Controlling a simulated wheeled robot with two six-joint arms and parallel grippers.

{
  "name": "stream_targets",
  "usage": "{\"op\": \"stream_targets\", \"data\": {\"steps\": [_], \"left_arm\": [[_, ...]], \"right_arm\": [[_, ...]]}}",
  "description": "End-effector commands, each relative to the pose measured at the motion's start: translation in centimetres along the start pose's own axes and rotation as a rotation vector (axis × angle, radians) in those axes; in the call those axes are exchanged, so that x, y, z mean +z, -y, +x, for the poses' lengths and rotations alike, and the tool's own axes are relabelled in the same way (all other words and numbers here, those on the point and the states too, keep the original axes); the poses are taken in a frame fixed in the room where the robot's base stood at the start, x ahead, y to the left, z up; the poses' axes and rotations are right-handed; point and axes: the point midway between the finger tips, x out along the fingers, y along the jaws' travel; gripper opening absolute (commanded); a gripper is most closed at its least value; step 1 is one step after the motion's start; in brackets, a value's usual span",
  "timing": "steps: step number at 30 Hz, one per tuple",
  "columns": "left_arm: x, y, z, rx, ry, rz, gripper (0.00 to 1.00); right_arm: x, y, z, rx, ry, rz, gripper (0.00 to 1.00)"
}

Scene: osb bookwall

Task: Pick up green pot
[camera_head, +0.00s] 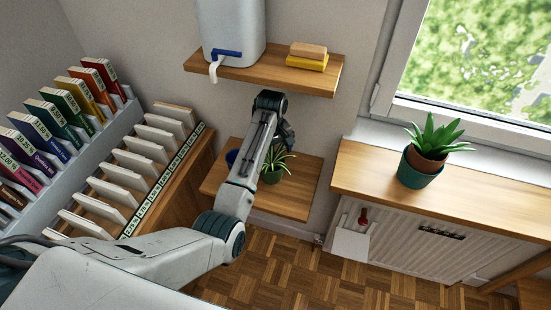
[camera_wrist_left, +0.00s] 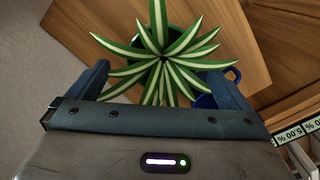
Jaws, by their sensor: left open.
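The green pot (camera_head: 271,177) holds a plant with green-and-white striped leaves (camera_head: 279,160) and stands on the low wooden shelf, partly behind my left arm. In the left wrist view, the striped leaves (camera_wrist_left: 163,58) spread across and hide most of the pot; a bit of its dark green rim (camera_wrist_left: 176,34) shows. My left gripper (camera_head: 284,135) is just above the plant. In the wrist view, its open fingers (camera_wrist_left: 160,82) are on either side of the leaves, with nothing held. My right gripper is not in view.
A blue mug (camera_head: 231,157) stands close to the pot's left, also in the wrist view (camera_wrist_left: 233,75). The upper shelf (camera_head: 318,82) overhangs behind, with a white dispenser (camera_head: 232,30). Another plant in a teal pot (camera_head: 417,178) stands on the window ledge. Book racks line the left.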

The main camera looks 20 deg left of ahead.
Motion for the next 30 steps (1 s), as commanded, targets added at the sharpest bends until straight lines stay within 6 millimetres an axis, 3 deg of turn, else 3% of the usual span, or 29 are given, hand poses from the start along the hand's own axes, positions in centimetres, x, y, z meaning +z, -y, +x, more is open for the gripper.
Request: {"op": "stream_targets", "data": {"steps": [18, 26, 30], "left_arm": [[-0.2, 0.2, 7.0, -0.001, 0.002, 0.0, 1.0], [-0.2, 0.2, 7.4, 0.001, 0.0, 0.0, 1.0], [-0.2, 0.2, 7.4, 0.0, 0.0, 0.0, 0.74]], "right_arm": [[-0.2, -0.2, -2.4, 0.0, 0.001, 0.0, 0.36], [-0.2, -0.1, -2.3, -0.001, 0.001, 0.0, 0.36], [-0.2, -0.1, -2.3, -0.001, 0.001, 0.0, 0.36]]}}
